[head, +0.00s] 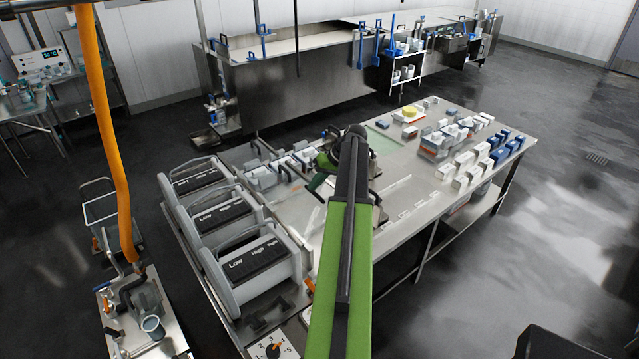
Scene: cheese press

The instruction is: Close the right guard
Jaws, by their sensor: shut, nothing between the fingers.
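Three grey units with black panels marked Low and High stand in a row on the left of the steel table. The nearest, rightmost unit (258,265) has a grey frame with a raised bar around it. The middle unit (222,214) and the far unit (196,177) look alike. I cannot tell which part is the right guard or whether it is open. My green and black arm reaches over the table. My gripper (320,180) is at its far end, right of the units and partly hidden by the arm; it is shut and empty.
The steel table (415,190) holds white and blue blocks on its right half. A steel vat (300,85) stands behind it. An orange hose (108,130) hangs at the left above a small pump cart (140,310).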

